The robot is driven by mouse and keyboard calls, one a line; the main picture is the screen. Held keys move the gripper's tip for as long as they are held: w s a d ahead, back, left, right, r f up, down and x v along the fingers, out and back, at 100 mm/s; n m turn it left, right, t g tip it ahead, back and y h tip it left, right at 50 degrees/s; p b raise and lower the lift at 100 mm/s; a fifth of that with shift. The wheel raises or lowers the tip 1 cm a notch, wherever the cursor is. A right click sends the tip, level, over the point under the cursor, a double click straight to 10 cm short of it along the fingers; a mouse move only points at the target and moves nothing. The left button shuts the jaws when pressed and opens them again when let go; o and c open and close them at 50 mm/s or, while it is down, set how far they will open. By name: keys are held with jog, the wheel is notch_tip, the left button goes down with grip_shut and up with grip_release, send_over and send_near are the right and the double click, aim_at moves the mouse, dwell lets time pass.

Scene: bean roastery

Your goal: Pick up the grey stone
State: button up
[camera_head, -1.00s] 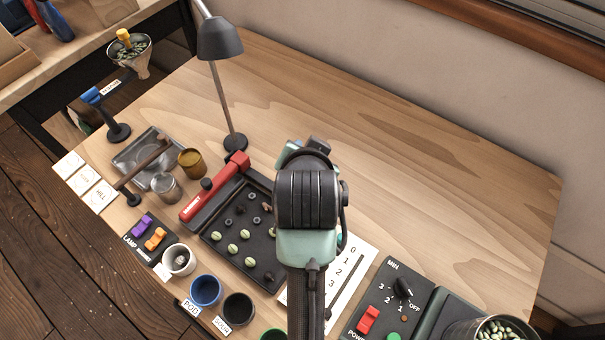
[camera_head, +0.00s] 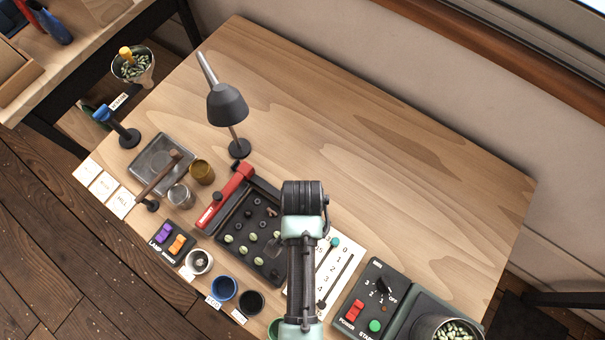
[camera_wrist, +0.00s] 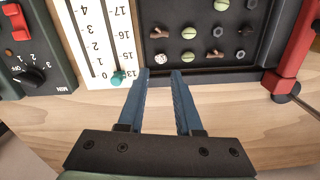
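In the wrist view a small speckled pale grey lump (camera_wrist: 161,58), which looks like the grey stone, lies in the near left corner of the black sorting tray (camera_wrist: 275,52). My gripper (camera_wrist: 160,75) has two blue fingers, spread apart with nothing between them. The fingertips are at the tray's near edge, just short of the lump; their height above it is unclear. In the head view my wrist covers the back right part of the tray (camera_head: 262,280), and the fingers and the lump are hidden.
Green beans (camera_wrist: 189,57), brown twigs (camera_wrist: 215,55) and dark nuts share the tray. Beside it are a red-handled bar (camera_head: 225,195), a numbered slider card (camera_head: 335,270) with a teal knob, and a switch panel (camera_head: 375,300). A lamp (camera_head: 228,105) stands behind. The table's back right is clear.

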jog(key=shift+w+f, duration=0.15)
jog(key=shift+f, duration=3.5)
grip_shut()
